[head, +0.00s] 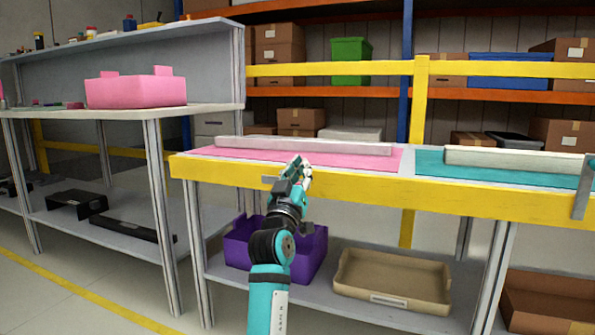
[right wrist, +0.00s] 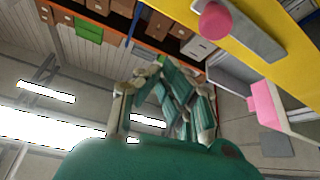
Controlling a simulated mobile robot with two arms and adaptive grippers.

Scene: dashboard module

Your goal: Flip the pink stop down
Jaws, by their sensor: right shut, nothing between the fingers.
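The pink stop (right wrist: 245,32) shows in the right wrist view as a grey bar with a round pink knob on the yellow beam. It lies roughly along the beam there. In the head view it is mostly hidden behind my right gripper (head: 297,170), so its exact angle is hard to tell. My right gripper is shut and empty, in front of the yellow front beam (head: 380,195) near the pink mat (head: 350,161). In the right wrist view its fingers (right wrist: 170,95) are apart from the stop. My left gripper is not in view.
A similar grey stop (head: 583,188) stands upright at the right by the teal mat (head: 500,172). A purple bin (head: 310,257) and a tan tray (head: 392,281) sit on the lower shelf. A pink box (head: 135,92) stands on the left bench. The floor in front is clear.

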